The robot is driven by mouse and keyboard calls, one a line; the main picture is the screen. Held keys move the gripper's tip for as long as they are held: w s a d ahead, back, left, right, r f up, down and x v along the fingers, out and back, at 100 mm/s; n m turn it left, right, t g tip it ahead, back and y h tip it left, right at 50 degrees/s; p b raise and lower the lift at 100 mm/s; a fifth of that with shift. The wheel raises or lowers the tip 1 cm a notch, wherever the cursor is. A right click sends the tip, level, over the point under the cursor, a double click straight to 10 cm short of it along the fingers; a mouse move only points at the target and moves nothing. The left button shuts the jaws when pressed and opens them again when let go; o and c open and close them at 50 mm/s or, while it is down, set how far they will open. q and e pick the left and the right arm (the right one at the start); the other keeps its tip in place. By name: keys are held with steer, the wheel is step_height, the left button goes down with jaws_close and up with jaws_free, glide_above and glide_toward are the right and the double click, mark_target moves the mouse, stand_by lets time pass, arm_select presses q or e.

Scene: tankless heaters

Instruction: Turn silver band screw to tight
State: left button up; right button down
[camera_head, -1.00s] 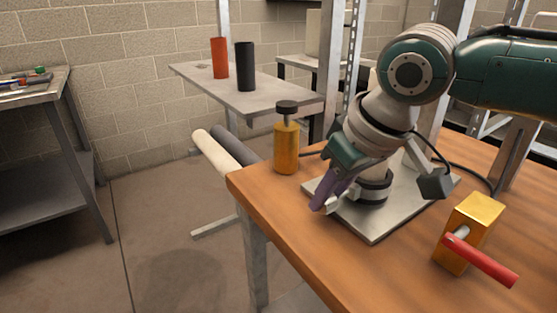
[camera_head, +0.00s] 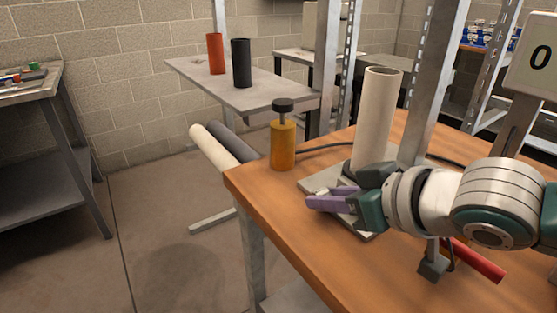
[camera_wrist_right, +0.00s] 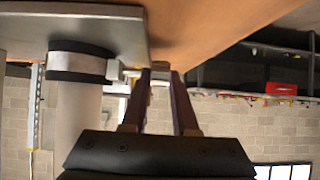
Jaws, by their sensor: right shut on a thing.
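The silver band (camera_wrist_right: 77,65) wraps a black collar around the white pipe (camera_head: 377,115) in the right wrist view. The pipe stands upright on a grey metal plate (camera_head: 316,181). The band's screw (camera_wrist_right: 115,70) sticks out sideways toward my right gripper (camera_wrist_right: 160,82). My right gripper is shut on the screw's light grey end, between its purple fingers. In the head view the right gripper (camera_head: 322,198) lies low in front of the pipe's foot, and its wrist hides the band and screw. My left gripper is not in view.
An amber bottle with a dark cap (camera_head: 283,140) stands at the table's (camera_head: 258,190) left edge. A metal upright (camera_head: 432,85) rises behind the pipe.

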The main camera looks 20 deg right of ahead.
stand_by(0.3)
steer(key=c, duration=0.7)
jaws_free()
steer(key=shift+s, duration=0.1)
steer(key=shift+s+d+r, duration=0.1)
steer(key=shift+s+r, duration=0.15)
steer(key=shift+s, duration=0.05)
steer(key=p+v, duration=0.2)
steer(key=v, duration=0.5)
steer(key=shift+s+d, duration=0.1)
steer(key=shift+s, duration=0.05)
steer(key=shift+p+v, duration=0.35)
steer(key=shift+v, duration=0.5)
steer(key=shift+o, duration=0.2)
